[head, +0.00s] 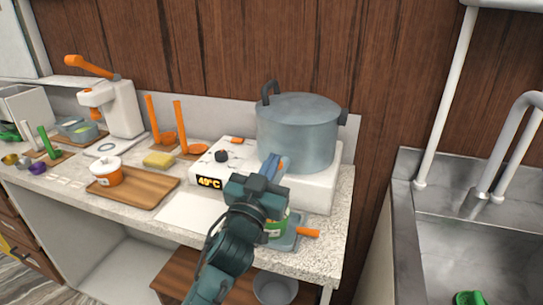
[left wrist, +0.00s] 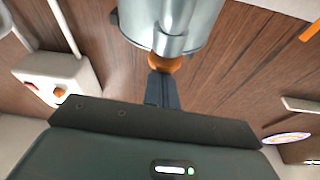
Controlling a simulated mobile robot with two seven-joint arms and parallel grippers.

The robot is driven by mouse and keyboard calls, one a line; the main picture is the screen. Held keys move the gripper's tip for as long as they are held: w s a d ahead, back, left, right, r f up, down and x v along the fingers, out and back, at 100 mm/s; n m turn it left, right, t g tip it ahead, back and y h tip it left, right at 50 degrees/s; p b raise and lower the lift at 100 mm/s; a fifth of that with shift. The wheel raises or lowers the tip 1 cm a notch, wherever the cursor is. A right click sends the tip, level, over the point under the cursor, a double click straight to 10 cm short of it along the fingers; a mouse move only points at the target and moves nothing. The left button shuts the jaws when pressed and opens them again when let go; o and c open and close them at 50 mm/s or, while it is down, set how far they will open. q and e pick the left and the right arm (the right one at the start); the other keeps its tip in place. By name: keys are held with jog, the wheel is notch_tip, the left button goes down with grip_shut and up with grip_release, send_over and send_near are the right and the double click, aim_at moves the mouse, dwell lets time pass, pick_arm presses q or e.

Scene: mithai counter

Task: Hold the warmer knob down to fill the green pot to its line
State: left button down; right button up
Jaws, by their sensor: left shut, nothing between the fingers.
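The warmer is a big grey steel pot (head: 298,135) on a white base (head: 315,190) with a black dial (head: 221,156) and a display reading 49°C. An orange knob (left wrist: 166,63) sits at the pot's spout (left wrist: 172,43) in the left wrist view. My left gripper (head: 272,165) is shut and empty in front of the steel pot. In the left wrist view its fingertips (left wrist: 162,76) are at the orange knob; I cannot tell if they press it. The green pot (head: 277,228) is mostly hidden behind my left arm. Its line and level are not visible. My right gripper is out of view.
A blue-grey tray (head: 291,243) lies under the green pot, near the counter's front edge. To the left are a wooden board (head: 150,195) with an orange-and-white pot (head: 107,171), a yellow sponge (head: 159,160) and orange ladles (head: 181,125). A metal sink (head: 440,245) is at right.

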pick_arm(q)
jog(key=shift+a+f, duration=0.1)
jog(key=shift+f, duration=0.5)
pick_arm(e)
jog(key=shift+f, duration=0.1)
pick_arm(q)
jog(key=r+p, duration=0.1)
jog(key=r, duration=0.1)
jog(key=r+p, duration=0.2)
jog(key=shift+w, duration=0.2)
jog(key=r+b+v, duration=0.1)
jog(key=v, duration=0.8)
jog(key=shift+s, duration=0.55)
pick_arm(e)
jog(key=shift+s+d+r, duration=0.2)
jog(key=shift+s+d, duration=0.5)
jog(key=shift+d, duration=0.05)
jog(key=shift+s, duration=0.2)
